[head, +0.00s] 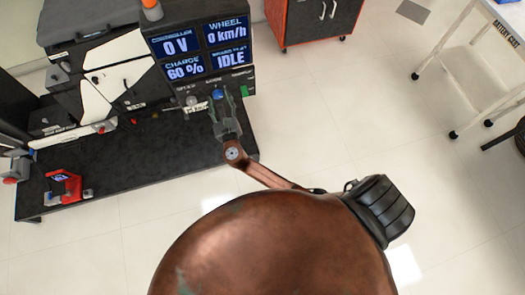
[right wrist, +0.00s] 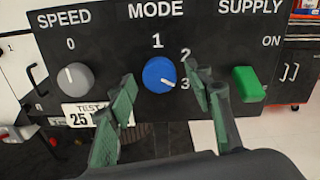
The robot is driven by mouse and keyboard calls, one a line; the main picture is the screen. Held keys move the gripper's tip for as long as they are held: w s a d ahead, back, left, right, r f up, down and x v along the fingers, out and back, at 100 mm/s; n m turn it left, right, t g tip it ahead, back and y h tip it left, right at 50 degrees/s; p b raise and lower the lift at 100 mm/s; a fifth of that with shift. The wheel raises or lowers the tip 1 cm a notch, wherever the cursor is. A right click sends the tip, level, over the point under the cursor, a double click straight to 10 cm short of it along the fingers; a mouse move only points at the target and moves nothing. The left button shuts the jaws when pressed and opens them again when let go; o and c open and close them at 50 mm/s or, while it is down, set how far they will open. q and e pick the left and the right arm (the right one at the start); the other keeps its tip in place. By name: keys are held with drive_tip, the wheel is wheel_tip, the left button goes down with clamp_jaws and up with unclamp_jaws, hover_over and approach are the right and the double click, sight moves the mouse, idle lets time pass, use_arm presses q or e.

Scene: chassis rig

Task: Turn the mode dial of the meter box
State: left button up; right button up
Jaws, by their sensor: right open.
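The meter box (head: 200,62) stands at the back of the dark bench in the head view. Its blue mode dial (right wrist: 160,75) sits mid-panel in the right wrist view, with a white mark pointing to the lower right, toward the 3. Labels 1, 2 and 3 run around it. My right gripper (head: 224,100) is open in front of the panel; its green-padded fingers (right wrist: 162,88) stand left and right of the dial, apart from it in the picture. Whether the fingertips reach the dial's depth is unclear. My left gripper is not in view.
A grey speed knob (right wrist: 75,77) is left of the dial and a green supply switch (right wrist: 247,84) is right, close to the right finger. Displays (head: 203,46) above read 0 V, 0 km/h, 60 % and IDLE. A red device (head: 65,187) lies on the bench (head: 130,170).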

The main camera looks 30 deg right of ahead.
drive_tip(key=p+v, duration=0.1)
drive_tip(key=v, duration=0.7)
drive_tip(key=s+d+f+m+g+p, duration=0.2)
drive_tip(key=s+d+f+m, duration=0.1)
drive_tip(key=f, duration=0.5)
drive_tip(key=s+d+f+m+g+y+p, duration=0.1)
drive_tip(key=s+d+f+m+g+p, duration=0.1)
drive_tip(key=f, duration=0.6)
drive_tip(key=s+d+f+m+g+p, duration=0.2)
drive_tip(key=s+d+f+m+g, duration=0.2)
drive_tip(key=f, duration=0.4)
drive_tip(key=s+m, duration=0.1)
drive_tip(key=s, duration=0.1)
drive_tip(key=shift+s+d+f+y, duration=0.15)
drive_tip(key=shift+s+d+y, duration=0.05)
drive_tip(key=shift+s+y, duration=0.15)
